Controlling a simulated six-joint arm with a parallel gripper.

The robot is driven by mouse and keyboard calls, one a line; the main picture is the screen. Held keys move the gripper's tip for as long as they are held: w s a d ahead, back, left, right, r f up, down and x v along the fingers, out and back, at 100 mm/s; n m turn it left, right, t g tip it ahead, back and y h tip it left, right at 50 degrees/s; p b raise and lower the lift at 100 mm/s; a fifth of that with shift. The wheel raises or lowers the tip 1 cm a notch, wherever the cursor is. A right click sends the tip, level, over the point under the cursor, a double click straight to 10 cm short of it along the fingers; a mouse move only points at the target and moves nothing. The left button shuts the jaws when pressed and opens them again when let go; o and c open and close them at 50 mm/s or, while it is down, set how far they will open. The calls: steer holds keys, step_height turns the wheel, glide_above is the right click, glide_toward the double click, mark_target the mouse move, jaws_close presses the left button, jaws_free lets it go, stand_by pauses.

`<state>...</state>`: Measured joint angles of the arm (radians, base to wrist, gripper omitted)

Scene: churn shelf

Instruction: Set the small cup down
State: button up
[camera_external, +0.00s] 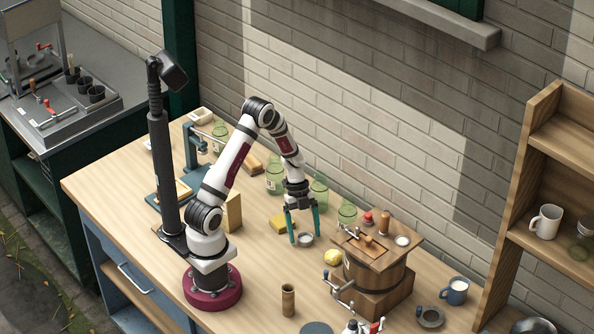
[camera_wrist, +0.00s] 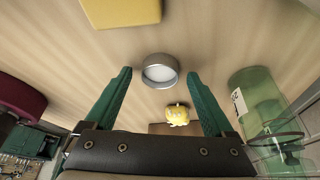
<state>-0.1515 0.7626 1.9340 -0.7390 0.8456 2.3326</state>
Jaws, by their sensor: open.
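The small cup (camera_external: 306,240) is a low, round, grey metal cup with a pale inside. It stands upright on the wooden table, and it also shows in the wrist view (camera_wrist: 160,71). My gripper (camera_external: 305,237) points down with its two green fingers apart, one on each side of the cup. In the wrist view the open fingers (camera_wrist: 158,73) show clear gaps to the cup on both sides. Nothing is held. How high the fingertips are above the tabletop is hard to tell.
A yellow block (camera_external: 282,225) lies behind the cup. A yellow lump (camera_external: 332,257) sits to its right, beside the wooden churn (camera_external: 375,272). Green glass jars (camera_external: 319,193) stand along the wall side. A small wooden cylinder (camera_external: 288,300) stands nearer the front.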

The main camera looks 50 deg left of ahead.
steer(key=v, duration=1)
steer(key=s+r+n+y, duration=0.2)
steer(key=s+r+n, duration=0.4)
steer(key=s+r, duration=0.3)
steer(key=s+a+r+n+y, duration=0.1)
steer(key=s+n+y, duration=0.1)
steer(key=s+n, duration=0.3)
steer(key=s+a+r+n+t+y, duration=0.1)
steer(key=s+n+y, duration=0.1)
steer(key=s+n, duration=0.4)
steer(key=s, duration=0.2)
steer(key=shift+s+r+t, duration=0.3)
steer(key=shift+r, duration=0.05)
